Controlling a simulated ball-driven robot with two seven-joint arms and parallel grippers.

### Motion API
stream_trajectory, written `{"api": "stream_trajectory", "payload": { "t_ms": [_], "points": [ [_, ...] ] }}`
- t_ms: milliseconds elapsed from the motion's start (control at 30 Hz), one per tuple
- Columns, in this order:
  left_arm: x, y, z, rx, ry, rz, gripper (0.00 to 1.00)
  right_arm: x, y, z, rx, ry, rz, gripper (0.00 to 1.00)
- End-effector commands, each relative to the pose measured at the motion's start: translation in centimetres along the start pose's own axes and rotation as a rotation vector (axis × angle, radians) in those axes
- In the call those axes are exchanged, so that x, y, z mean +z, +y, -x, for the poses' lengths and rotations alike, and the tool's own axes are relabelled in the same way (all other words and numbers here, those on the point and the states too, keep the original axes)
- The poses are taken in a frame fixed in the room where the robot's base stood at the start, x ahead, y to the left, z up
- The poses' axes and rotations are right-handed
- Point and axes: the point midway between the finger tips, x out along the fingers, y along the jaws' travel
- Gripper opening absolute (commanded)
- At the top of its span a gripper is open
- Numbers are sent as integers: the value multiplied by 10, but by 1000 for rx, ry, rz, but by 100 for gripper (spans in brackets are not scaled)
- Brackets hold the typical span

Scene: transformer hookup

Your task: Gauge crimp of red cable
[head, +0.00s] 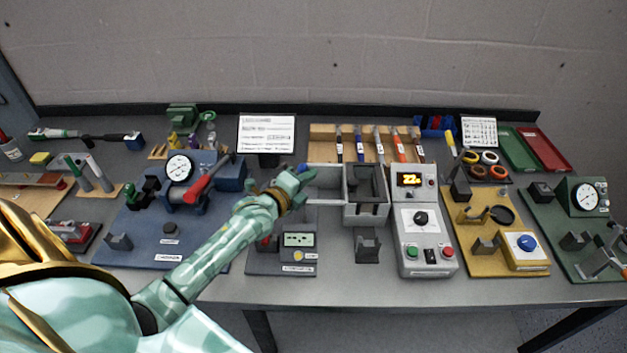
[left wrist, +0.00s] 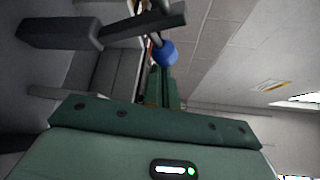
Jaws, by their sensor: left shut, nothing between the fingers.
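My left gripper (head: 297,178) is over the middle of the bench, beside a grey open-topped holder (head: 366,208). It is shut and empty; its fingertips are hard to make out. In the left wrist view its green body fills the bottom, and a blue knob (left wrist: 165,53) on a thin rod stands in front of it. A red cable cannot be told for certain; coloured cable coils (head: 490,158) lie at the right back. Dial gauges stand on the blue station (head: 140,225) and the green station (head: 540,222). My right gripper is not in view.
A grey control box (head: 424,235) with a lit display stands right of the holder. A small meter panel (head: 299,240) lies below my left forearm. Screwdrivers (head: 377,140) stand in a wooden rack behind. Green and red trays (head: 545,150) lie at the back right.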

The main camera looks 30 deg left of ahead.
Motion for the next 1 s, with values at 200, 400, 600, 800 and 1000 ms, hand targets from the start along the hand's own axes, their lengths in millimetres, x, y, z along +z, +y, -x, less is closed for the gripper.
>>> {"api": "stream_trajectory", "payload": {
  "t_ms": [200, 400, 600, 800, 1000],
  "points": [
    [0, 0, 0, 0, 0, 0, 0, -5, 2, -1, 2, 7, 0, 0],
    [1, 0, 1, -5, 0, 7, 0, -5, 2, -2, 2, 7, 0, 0],
    [3, 0, 2, -30, 0, 41, 0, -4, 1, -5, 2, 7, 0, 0],
    [4, -1, 3, -45, 0, 64, 0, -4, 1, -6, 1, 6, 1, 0],
    [6, -1, 4, -65, 1, 92, 0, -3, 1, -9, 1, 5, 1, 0]
  ]
}}
